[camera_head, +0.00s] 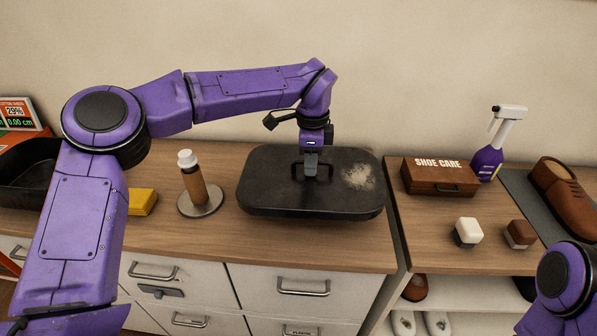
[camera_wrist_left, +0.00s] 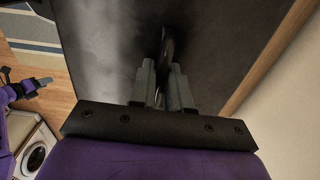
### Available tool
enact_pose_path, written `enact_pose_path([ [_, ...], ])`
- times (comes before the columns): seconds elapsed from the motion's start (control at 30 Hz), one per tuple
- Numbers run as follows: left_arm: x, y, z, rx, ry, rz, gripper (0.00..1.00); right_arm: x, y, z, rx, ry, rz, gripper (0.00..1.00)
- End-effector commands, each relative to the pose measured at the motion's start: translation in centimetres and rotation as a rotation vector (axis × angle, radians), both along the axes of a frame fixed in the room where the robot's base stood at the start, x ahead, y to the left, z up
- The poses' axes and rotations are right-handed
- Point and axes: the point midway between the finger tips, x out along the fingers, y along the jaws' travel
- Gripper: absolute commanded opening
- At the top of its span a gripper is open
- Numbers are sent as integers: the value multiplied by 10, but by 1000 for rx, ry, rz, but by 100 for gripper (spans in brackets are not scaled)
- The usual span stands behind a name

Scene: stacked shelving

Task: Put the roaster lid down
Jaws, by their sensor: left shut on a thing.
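The black roaster lid (camera_head: 270,195) is a wide rounded rectangle over the wooden counter, with a pale crumbly patch on its right part. My left gripper (camera_head: 310,172) comes down from above and is shut on the lid's handle (camera_head: 297,170). In the left wrist view the gripper (camera_wrist_left: 164,88) has its grey fingers around the dark handle, and the lid (camera_wrist_left: 110,45) fills the view beyond. I cannot tell whether the lid's underside touches the counter. Part of my right arm shows at the lower right, and what looks like my right gripper (camera_wrist_left: 36,83) is small in the wrist view.
A black roaster pan (camera_head: 22,190) stands at the far left. A brown bottle (camera_head: 192,182) on a round plate and a yellow block (camera_head: 142,202) stand left of the lid. A shoe care box (camera_head: 438,178) stands to the right, across a gap between counters. Bare wood (camera_head: 290,240) lies in front.

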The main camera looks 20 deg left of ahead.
Motion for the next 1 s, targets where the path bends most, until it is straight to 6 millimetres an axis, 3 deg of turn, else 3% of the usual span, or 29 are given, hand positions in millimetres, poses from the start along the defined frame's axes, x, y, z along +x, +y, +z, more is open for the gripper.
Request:
enact_pose_path([
  [0.3, 6, 0, -53, 2, 8, 0, 0, 1, 0, 13, 0, -4, 0, 43],
  [0.67, 6, 0, -62, 1, 4, 1, 0, 1, 0, 9, 0, -4, 0, 43],
  [0.7, 6, 0, -61, 1, 6, 1, 30, 1, 0, 10, 0, -4, 0, 43],
  [0.73, 6, 0, -61, 1, 6, 1, 40, 1, 0, 11, 0, -4, 0, 43],
  [1.0, 6, 0, -60, 1, 6, 1, 42, 1, 0, 11, 0, -4, 0, 43],
])
